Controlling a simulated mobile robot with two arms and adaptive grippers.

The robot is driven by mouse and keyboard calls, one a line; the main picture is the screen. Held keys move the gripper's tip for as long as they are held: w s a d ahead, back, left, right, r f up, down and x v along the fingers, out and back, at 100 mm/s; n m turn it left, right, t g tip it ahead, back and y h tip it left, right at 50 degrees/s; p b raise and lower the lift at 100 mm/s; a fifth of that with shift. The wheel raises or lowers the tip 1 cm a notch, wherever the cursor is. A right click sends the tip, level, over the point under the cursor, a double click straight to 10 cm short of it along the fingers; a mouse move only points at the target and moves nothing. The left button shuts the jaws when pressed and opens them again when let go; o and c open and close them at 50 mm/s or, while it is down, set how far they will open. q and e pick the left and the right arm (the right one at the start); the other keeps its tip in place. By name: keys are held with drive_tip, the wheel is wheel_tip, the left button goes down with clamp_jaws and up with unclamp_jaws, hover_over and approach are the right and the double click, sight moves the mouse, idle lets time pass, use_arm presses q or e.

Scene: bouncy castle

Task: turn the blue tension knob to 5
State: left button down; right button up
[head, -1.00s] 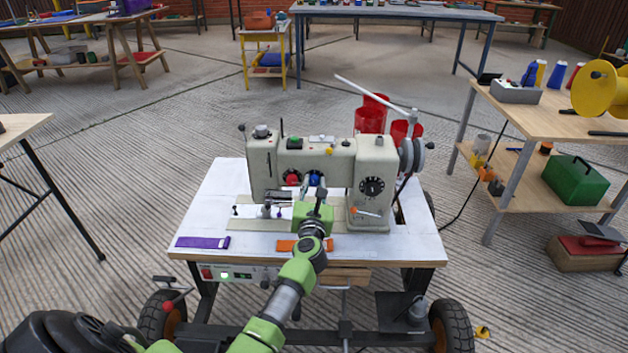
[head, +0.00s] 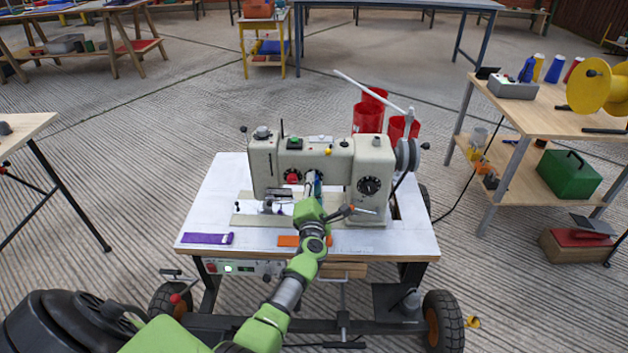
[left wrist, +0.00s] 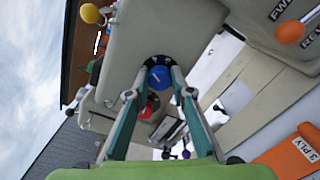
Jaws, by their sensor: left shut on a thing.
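The blue tension knob (left wrist: 159,78) sits on a black dial on the front of a cream sewing machine (head: 372,155). In the left wrist view it lies between the two teal fingers of my left gripper (left wrist: 157,84), which is shut on it. A pale line shows on the knob's face; the dial's numbers are too small to read. In the head view my left gripper (head: 313,182) reaches the machine's front and mostly covers the knob. The red knob (head: 292,178) is just left of it and also shows in the left wrist view (left wrist: 148,107). My right gripper is not in view.
The machine stands on a white wheeled table (head: 215,210). A purple strip (head: 207,239) and an orange strip (head: 290,241) lie along its front. A black dial (head: 369,186) and an orange-tipped lever are right of my gripper.

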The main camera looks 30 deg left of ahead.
use_arm(q)
drive_tip(key=shift+f+m+p, duration=0.1)
drive_tip(key=shift+m+p, duration=2.3)
drive_tip(key=shift+m, duration=3.6)
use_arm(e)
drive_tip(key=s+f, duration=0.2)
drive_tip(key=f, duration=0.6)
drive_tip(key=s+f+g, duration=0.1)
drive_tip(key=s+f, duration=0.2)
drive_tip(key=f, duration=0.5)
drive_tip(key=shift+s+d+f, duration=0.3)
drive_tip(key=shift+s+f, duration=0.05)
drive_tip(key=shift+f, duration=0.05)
use_arm(q)
drive_tip(key=c, duration=1.8)
unclamp_jaws()
drive_tip(key=shift+d, duration=0.1)
